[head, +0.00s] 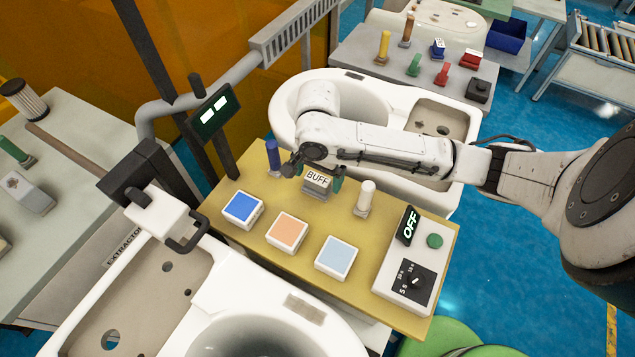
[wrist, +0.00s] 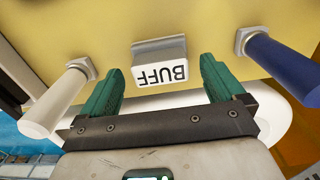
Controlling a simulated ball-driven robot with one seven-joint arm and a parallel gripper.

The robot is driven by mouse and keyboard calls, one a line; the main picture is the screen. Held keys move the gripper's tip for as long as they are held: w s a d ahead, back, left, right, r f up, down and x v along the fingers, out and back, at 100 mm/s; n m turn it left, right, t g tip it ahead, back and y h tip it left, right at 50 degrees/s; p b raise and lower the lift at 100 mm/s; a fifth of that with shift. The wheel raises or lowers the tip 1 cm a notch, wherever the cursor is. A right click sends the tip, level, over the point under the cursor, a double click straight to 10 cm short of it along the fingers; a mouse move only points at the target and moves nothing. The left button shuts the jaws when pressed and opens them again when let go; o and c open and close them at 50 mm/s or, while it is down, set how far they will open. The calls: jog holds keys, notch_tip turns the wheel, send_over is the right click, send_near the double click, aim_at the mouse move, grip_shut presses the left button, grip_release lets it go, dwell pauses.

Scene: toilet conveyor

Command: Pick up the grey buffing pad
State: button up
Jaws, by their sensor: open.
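The grey buffing pad (head: 316,188) is a small grey block with a white label reading BUFF. It stands on the yellow table (head: 255,205) near its far edge. In the wrist view the pad (wrist: 158,48) lies ahead between the fingers, its label upside down. My gripper (head: 317,178) is open, with its green fingertips on either side of the pad in the head view. In the wrist view my gripper (wrist: 161,66) shows a gap between each finger and the pad. I cannot tell how far the fingertips reach along the pad.
A blue-handled tool (head: 273,156) stands left of the pad and a white-handled one (head: 367,196) right of it. Blue, orange and light blue square pads (head: 288,232) lie in front. A control box (head: 407,272) reading OFF sits right. White toilets flank the table.

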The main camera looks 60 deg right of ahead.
aim_at(318, 178)
jog(key=shift+f, duration=0.85)
jog(key=c, duration=1.1)
notch_tip(318, 178, up, 10)
jog(key=shift+r, duration=0.1)
